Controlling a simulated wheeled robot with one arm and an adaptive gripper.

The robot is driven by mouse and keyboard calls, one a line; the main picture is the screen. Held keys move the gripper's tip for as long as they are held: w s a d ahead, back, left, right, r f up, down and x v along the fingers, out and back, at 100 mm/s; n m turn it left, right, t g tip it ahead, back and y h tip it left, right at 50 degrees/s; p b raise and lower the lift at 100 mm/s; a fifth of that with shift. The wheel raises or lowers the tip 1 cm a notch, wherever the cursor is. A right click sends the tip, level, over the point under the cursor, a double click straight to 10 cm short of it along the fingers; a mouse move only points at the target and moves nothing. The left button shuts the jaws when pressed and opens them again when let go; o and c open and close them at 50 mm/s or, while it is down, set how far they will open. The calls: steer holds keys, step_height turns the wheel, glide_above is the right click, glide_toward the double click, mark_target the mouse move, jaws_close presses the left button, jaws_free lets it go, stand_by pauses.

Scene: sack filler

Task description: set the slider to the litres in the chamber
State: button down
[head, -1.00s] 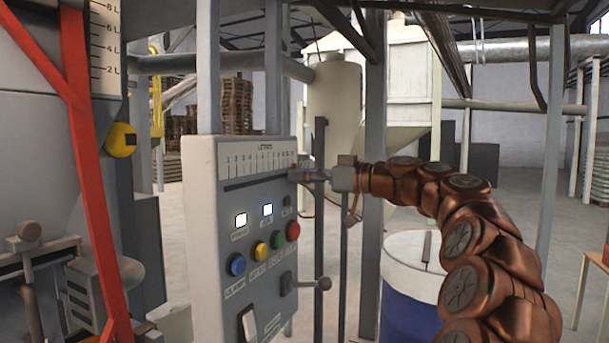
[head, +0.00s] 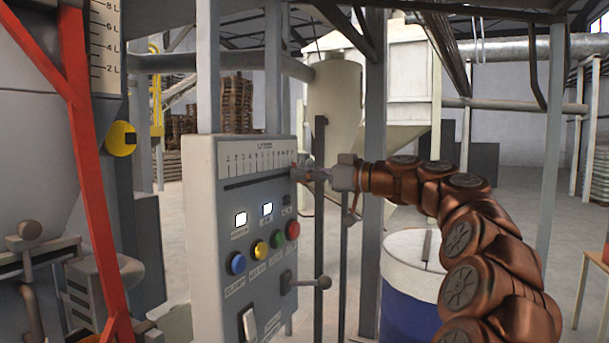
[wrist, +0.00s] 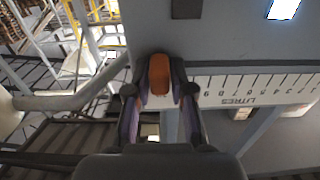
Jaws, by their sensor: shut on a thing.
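The slider (wrist: 158,72) is an orange knob in the wrist view, at the high-number end of the LITRES scale (wrist: 262,85). My gripper (wrist: 160,92) is shut on it, one finger on each side. In the head view my gripper (head: 302,174) is at the right end of the panel's dark slot (head: 255,181) and hides most of the knob. The chamber's gauge (head: 107,45) shows marks from 2 L to 8 L at the upper left; its top is cut off, and I cannot make out a level.
The grey control panel (head: 205,215) carries lit displays, coloured buttons, a lever (head: 305,283) and a white switch (head: 249,324) below the slot. A red beam (head: 88,180) stands at left. A blue and white drum (head: 405,300) stands below my arm.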

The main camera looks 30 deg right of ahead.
mark_target(244, 184)
steer(key=shift+a, duration=0.1)
steer(key=s+a+b, duration=0.3)
steer(key=a, duration=0.2)
steer(key=s+a+b, duration=0.3)
steer(key=a+b, duration=0.1)
steer(key=a, duration=0.1)
steer(key=s+a+b, duration=0.3)
steer(key=a, duration=0.2)
steer(key=shift+s+a, duration=0.15)
steer(key=c, duration=1.1)
jaws_free()
steer(key=v, duration=1.2)
steer(key=shift+f, duration=0.1)
